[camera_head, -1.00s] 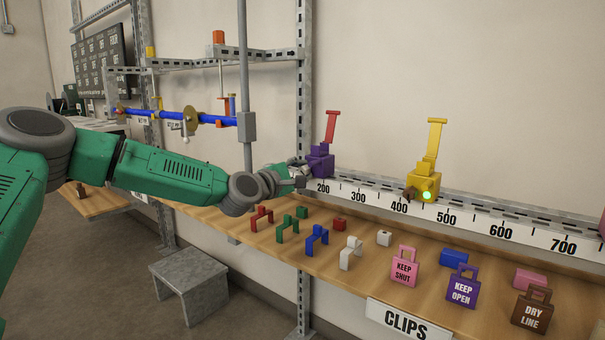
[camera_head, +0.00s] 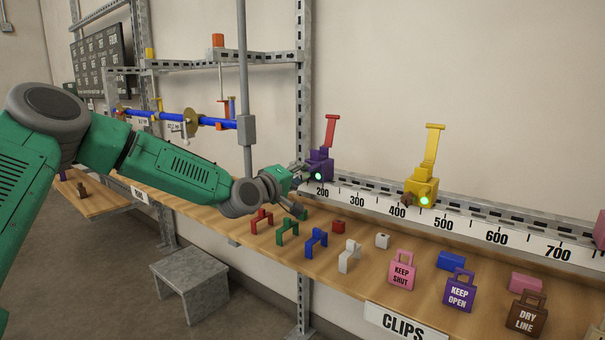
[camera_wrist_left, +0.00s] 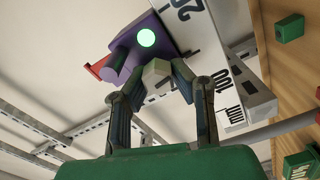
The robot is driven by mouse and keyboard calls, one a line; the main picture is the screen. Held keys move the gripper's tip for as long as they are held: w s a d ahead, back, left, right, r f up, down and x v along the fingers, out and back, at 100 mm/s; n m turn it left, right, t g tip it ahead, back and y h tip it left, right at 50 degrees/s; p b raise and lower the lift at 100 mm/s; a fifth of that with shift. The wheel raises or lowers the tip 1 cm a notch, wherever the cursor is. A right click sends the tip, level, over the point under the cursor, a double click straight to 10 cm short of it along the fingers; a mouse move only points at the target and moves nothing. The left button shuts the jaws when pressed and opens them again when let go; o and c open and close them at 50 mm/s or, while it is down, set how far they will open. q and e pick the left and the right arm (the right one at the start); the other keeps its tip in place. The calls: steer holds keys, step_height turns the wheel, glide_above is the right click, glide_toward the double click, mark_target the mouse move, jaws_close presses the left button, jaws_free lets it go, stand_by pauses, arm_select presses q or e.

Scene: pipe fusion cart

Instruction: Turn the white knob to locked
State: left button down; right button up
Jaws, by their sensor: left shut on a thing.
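A purple clamp block (camera_head: 319,166) with a red upright handle (camera_head: 330,131) stands at the rail's left end. A green light (camera_head: 318,176) glows on its front. In the left wrist view the purple block (camera_wrist_left: 126,45) fills the upper middle. A small white knob (camera_wrist_left: 157,73) shows below it, between my fingertips. My left gripper (camera_head: 299,190) is low in front of the purple block, and in the wrist view (camera_wrist_left: 157,82) its fingers close on the white knob from both sides. The knob cannot be made out in the head view. My right gripper is not in view.
A yellow clamp (camera_head: 422,186) with a lit green light stands further right on the numbered rail (camera_head: 470,233). Several coloured clips and tags, including a pink tag (camera_head: 402,271), lie on the wooden shelf (camera_head: 350,290). A grey stool (camera_head: 188,285) stands below.

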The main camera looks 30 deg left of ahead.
arm_select(q)
steer(key=shift+s+f+m, duration=0.15)
steer(key=shift+f+m, duration=0.15)
steer(key=shift+f, duration=0.25)
steer(key=c, duration=1.3)
jaws_free()
steer(key=shift+c, duration=0.2)
steer(key=shift+a, duration=0.1)
steer(key=shift+r, duration=0.15)
steer(key=shift+r, duration=0.1)
steer(key=shift+s, duration=0.4)
steer(key=s+a, duration=0.1)
steer(key=s, duration=1)
